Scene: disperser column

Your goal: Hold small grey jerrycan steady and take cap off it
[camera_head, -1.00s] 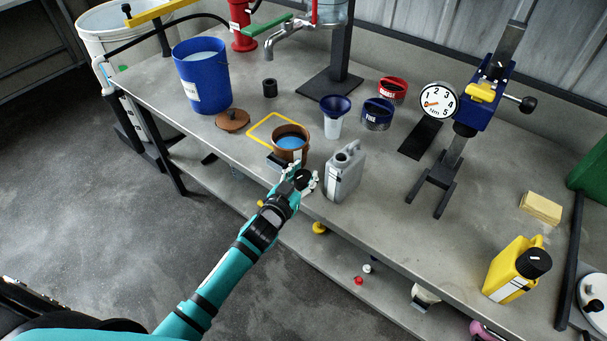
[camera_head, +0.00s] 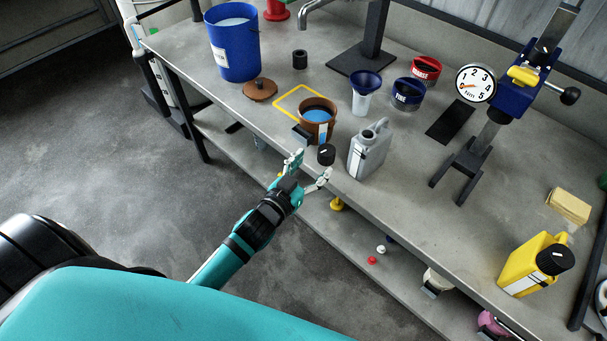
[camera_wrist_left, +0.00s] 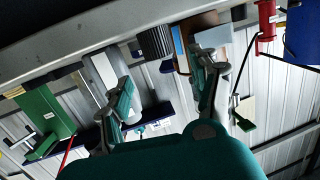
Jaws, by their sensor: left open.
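The small grey jerrycan (camera_head: 369,152) stands upright on the bench near its front edge. Its neck (camera_head: 382,124) shows no cap on it. A black cap (camera_head: 326,154) sits at the bench's front edge, just left of the jerrycan and apart from it. My left gripper (camera_head: 308,168) is open and empty, in front of the bench edge, with its fingertips close to the cap. In the left wrist view the ribbed black cap (camera_wrist_left: 155,42) shows between and beyond the spread fingers (camera_wrist_left: 160,85). My right gripper is in neither view.
A brown pot with blue liquid (camera_head: 318,117) stands behind the cap. A funnel bottle (camera_head: 363,95), the gauge stand (camera_head: 480,150) and a yellow jerrycan (camera_head: 535,265) are further right. A lower shelf (camera_head: 350,240) runs under the bench.

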